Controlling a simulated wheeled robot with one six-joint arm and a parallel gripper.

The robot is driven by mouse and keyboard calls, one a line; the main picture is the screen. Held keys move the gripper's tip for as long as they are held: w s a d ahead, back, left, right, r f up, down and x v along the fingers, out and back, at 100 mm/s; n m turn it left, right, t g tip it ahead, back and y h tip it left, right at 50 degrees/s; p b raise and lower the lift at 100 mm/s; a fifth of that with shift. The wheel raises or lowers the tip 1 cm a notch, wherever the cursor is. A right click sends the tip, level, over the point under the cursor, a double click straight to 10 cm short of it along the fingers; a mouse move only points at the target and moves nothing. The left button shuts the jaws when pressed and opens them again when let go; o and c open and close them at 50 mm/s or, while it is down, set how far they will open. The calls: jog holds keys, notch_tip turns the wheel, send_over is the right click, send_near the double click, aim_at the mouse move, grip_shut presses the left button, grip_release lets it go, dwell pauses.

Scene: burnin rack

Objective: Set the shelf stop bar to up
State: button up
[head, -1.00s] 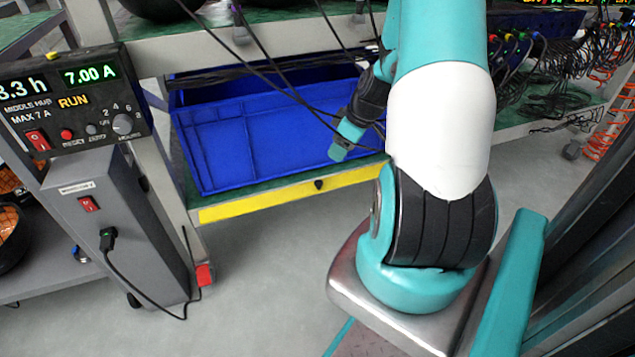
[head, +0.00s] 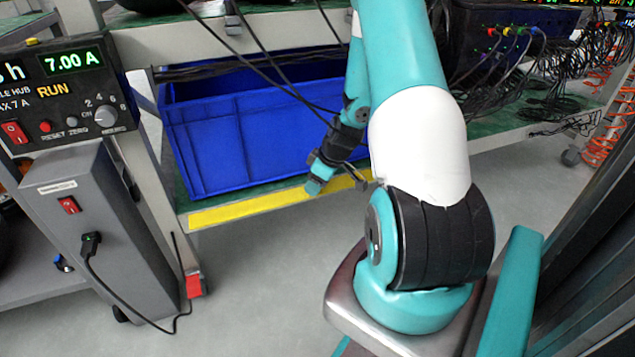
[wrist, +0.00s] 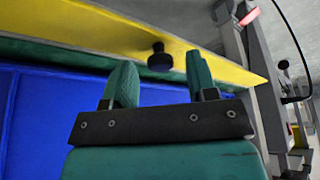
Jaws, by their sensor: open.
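The shelf stop bar is a long yellow strip (head: 245,210) along the front edge of the lower shelf, below the front wall of a blue bin. It also crosses the wrist view (wrist: 90,22). A black knob (wrist: 160,58) sticks out of the bar in the wrist view; my arm's end hides it in the head view. My gripper (wrist: 162,76) is open, with its two teal fingers on either side of the knob's line. The knob sits just beyond the fingertips, and nothing is held. In the head view my gripper (head: 318,187) is in front of the bar.
The blue bin (head: 225,140) stands on the green shelf behind the bar. Dark cables (head: 265,50) hang in front of it. A grey cabinet (head: 95,235) with a plugged cable stands at left, under a control box (head: 65,90). The floor (head: 255,300) in front is clear.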

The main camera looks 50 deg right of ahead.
aim_at(327, 187)
jog(key=c, duration=0.9)
jog(key=p, duration=0.1)
jog(key=r+p, duration=0.1)
jog(key=p, duration=0.1)
jog(key=shift+w+d+r+g+y, duration=0.1)
jog(key=shift+w+d+g+y, duration=0.1)
jog(key=shift+g+y, duration=0.15)
jog(key=shift+w+d+r+g+y+p, duration=0.1)
jog(key=shift+w+g+y+p, duration=0.15)
jog(key=shift+g+p, duration=0.55)
jog(key=shift+c, duration=0.2)
jog(key=shift+w+d+f+p, duration=0.1)
jog(key=shift+f+p, duration=0.1)
jog(key=shift+p, duration=0.3)
jog(key=o, duration=0.9)
jog(key=shift+o, duration=0.2)
jog(key=p+v, duration=0.4)
jog(key=v, duration=0.8)
jog(key=shift+d, duration=0.1)
